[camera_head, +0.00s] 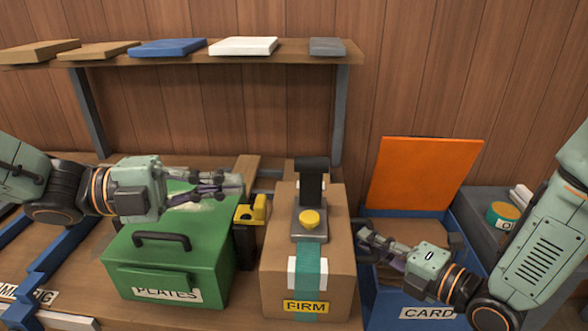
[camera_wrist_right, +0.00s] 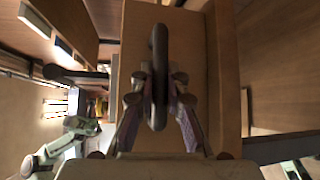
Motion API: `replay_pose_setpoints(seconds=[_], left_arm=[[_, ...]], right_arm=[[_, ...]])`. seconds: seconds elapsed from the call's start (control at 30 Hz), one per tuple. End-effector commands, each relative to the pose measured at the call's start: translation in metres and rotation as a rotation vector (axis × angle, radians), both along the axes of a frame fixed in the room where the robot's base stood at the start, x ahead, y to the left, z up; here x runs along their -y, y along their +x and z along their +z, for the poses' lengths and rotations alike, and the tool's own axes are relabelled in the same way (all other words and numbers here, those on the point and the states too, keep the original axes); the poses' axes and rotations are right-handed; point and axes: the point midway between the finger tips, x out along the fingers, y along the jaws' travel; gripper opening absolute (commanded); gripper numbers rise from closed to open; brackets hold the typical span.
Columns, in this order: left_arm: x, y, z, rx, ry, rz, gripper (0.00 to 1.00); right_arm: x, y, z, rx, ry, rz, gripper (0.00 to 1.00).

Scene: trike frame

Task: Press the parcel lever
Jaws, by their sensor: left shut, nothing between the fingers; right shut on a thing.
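The parcel (camera_head: 340,240) is a brown cardboard box with a teal strip and a yellow FIRM label. On its top sits a grey plate with a yellow round knob (camera_head: 309,219) and a black upright lever piece (camera_head: 312,182) behind it. My left gripper (camera_head: 238,185) is shut and empty above the green box, left of the parcel and apart from it. My right gripper (camera_head: 364,238) is at the parcel's right side. In the right wrist view its fingers are shut on a dark handle (camera_wrist_right: 158,75) in front of brown cardboard.
A green PLATES box (camera_head: 205,255) with a black handle stands left. A yellow and black item (camera_head: 250,210) stands between it and the parcel. A blue CARD bin (camera_head: 390,308) with an orange panel (camera_head: 420,175) is right. A shelf (camera_head: 180,57) runs along the back wall.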

Motion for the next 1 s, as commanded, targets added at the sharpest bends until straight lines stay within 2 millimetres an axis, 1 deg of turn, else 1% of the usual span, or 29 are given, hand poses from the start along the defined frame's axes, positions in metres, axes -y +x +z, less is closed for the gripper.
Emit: replay_pose_setpoints(seconds=[0.67,1.0], left_arm=[[0.058,0.014,-0.004,-0.002,0.004,-0.003,0.0],[0.091,0.021,-0.006,-0.001,0.005,-0.003,0.0]], right_arm=[[0.0,0.0,0.0,0.0,0.0,0.001,0.0],[0.0,0.0,0.0,-0.001,-0.001,0.001,0.0]])
